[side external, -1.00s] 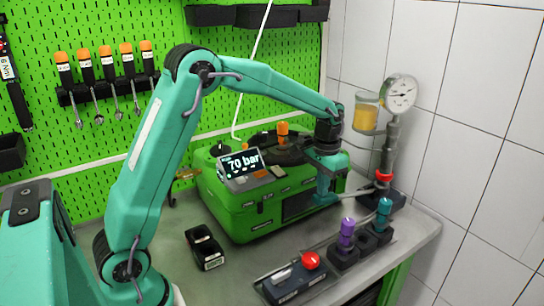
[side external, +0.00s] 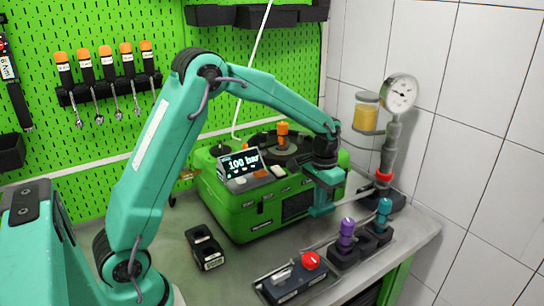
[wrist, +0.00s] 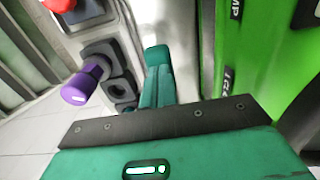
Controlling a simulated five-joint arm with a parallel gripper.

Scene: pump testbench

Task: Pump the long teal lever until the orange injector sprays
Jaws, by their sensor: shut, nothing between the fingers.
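The orange injector (side external: 283,128) stands upright on top of the green tester (side external: 258,218), whose display (side external: 241,162) reads 100 bar. My gripper (side external: 322,209) points down, shut and holding nothing, in front of the tester's right end and left of the gauge stand. The long teal lever is hard to separate from my teal gripper in the side view, so I cannot tell whether they touch.
A purple injector (side external: 347,228) and a teal one (side external: 384,207) stand in a dark rack in front. A red button (side external: 310,260) is left of them. The gauge (side external: 400,93) and jar (side external: 367,112) stand by the tiled wall.

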